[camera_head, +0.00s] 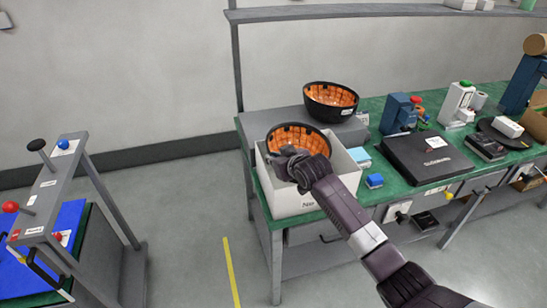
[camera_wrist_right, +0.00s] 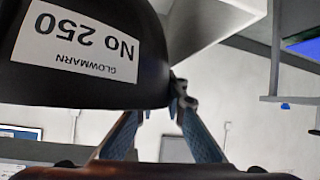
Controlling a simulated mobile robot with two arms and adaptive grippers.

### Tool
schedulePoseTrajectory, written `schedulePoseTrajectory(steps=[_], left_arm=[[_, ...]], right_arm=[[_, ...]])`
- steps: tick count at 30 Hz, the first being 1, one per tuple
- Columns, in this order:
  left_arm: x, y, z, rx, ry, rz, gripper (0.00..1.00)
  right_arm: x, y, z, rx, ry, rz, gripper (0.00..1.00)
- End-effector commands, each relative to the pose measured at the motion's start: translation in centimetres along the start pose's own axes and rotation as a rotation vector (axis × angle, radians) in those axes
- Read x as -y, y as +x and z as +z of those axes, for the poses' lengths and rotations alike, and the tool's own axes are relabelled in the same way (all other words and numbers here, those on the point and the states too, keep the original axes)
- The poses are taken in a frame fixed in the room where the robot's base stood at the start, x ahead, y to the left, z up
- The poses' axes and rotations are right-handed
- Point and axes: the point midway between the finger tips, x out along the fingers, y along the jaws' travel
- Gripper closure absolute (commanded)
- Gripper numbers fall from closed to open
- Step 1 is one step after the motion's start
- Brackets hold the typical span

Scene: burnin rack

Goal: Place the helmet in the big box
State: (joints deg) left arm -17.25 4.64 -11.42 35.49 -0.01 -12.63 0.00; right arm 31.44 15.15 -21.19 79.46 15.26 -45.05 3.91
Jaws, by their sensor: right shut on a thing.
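A black helmet with an orange padded inside (camera_head: 298,136) is at the open top of the big white box (camera_head: 292,205), hollow side showing. I cannot tell how far it is inside the box. My right gripper (camera_head: 288,156) is over the box, shut on the helmet's near rim. In the right wrist view the fingertips (camera_wrist_right: 178,95) meet at the edge of the black shell (camera_wrist_right: 100,85), whose white label reads upside down. A second, similar helmet (camera_head: 330,102) lies hollow side up on a grey surface behind the box. My left gripper is out of view.
The box stands at the left end of the green-topped bench (camera_head: 408,190). A blue item (camera_head: 374,181), a black case (camera_head: 428,158) and several devices lie to its right. A grey stand with levers (camera_head: 60,185) is at far left. The floor between is clear.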

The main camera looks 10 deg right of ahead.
Motion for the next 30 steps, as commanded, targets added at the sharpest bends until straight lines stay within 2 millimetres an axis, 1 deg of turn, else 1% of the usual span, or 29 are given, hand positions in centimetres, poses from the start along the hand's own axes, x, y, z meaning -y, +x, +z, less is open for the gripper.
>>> schedulePoseTrajectory(steps=[1, 12, 15, 16, 21, 30], left_arm=[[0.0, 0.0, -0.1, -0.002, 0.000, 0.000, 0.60], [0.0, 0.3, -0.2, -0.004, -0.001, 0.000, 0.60], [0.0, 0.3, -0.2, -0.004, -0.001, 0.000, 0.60], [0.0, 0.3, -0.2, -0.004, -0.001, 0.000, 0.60], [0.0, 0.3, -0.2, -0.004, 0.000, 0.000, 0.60], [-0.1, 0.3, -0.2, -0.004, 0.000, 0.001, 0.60]], right_arm=[[0.0, 0.0, -0.2, -0.004, -0.002, 0.001, 1.00], [0.1, 0.5, 0.8, -0.004, -0.002, 0.001, 1.00], [0.1, 0.5, 0.8, -0.005, -0.002, 0.001, 1.00], [0.1, 0.6, 1.0, 0.000, 0.000, 0.000, 0.89], [0.1, 0.6, 1.0, 0.000, 0.000, 0.000, 0.72], [0.1, 0.5, 0.8, -0.001, 0.000, -0.001, 0.72]])
